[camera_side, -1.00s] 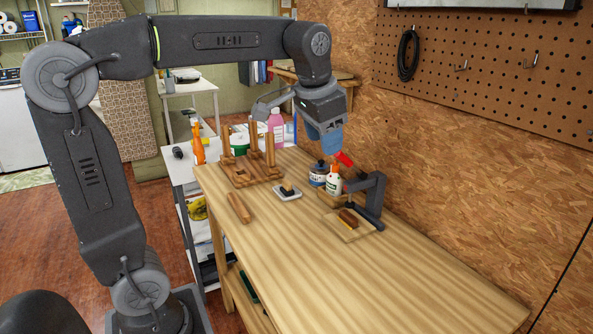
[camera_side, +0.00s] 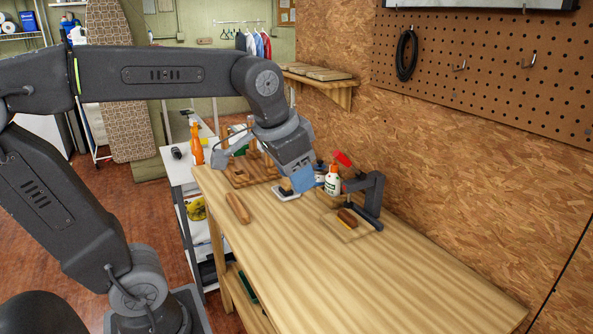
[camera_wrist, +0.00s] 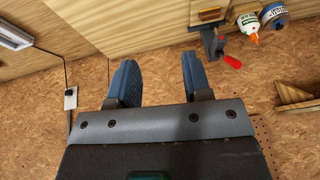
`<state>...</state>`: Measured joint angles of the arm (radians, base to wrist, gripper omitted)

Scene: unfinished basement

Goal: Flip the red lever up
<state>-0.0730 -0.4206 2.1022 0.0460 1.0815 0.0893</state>
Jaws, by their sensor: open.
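The red lever handle (camera_side: 341,158) sits near the top of a dark grey bracket (camera_side: 372,196) on the table by the wooden wall. In the side view it slants up and to the left. The wrist view shows the red handle (camera_wrist: 232,62) right of my fingers, beside the bracket (camera_wrist: 212,42). My gripper (camera_side: 303,187) is left of the lever in the side view, apart from it, pointing down over the table. In the wrist view its blue fingers (camera_wrist: 159,62) are spread with nothing between them.
A wooden rack (camera_side: 238,178) stands behind. The table's front is clear.

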